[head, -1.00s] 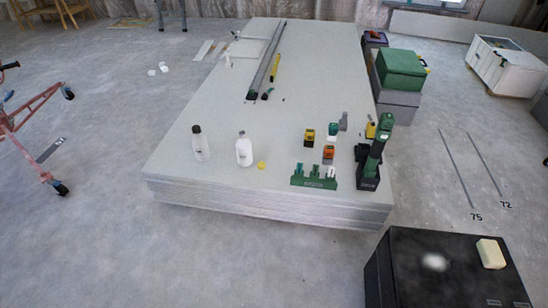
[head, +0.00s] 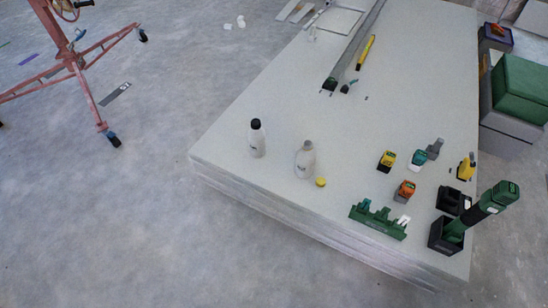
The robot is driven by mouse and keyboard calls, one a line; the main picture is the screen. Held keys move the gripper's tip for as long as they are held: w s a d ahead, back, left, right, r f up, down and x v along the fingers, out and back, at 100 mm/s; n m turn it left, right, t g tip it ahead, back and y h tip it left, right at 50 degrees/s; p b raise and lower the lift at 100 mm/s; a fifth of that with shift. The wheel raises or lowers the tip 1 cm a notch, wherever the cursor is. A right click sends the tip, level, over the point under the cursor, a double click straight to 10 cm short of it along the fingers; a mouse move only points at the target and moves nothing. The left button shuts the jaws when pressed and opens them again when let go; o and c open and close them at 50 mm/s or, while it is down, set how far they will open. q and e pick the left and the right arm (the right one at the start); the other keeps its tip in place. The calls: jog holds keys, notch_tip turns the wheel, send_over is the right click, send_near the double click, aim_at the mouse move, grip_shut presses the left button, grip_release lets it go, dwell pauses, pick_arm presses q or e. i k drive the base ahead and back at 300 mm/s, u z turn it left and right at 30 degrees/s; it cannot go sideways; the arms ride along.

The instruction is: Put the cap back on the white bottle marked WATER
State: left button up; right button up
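Two white bottles stand upright near the front left corner of the stacked panels (head: 330,205). The left bottle (head: 257,141) has a dark cap on it. The right bottle (head: 305,161) shows a pale top with no coloured cap on it. Labels on the bottles are too small to read, so I cannot tell which is marked WATER. A small yellow cap (head: 321,182) lies on the panel just right of the right bottle's base, apart from it. Neither of my grippers is in view.
A green rack (head: 378,221), several small coloured blocks or batteries such as an orange one (head: 404,190), and a black holder with a green-topped tool (head: 480,212) stand to the right. A red wheeled frame (head: 80,65) stands on the floor at left. Floor in front is clear.

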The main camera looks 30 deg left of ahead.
aim_at(306, 156)
jog(key=u, duration=0.55)
jog(key=i, duration=0.45)
jog(key=u, duration=0.5)
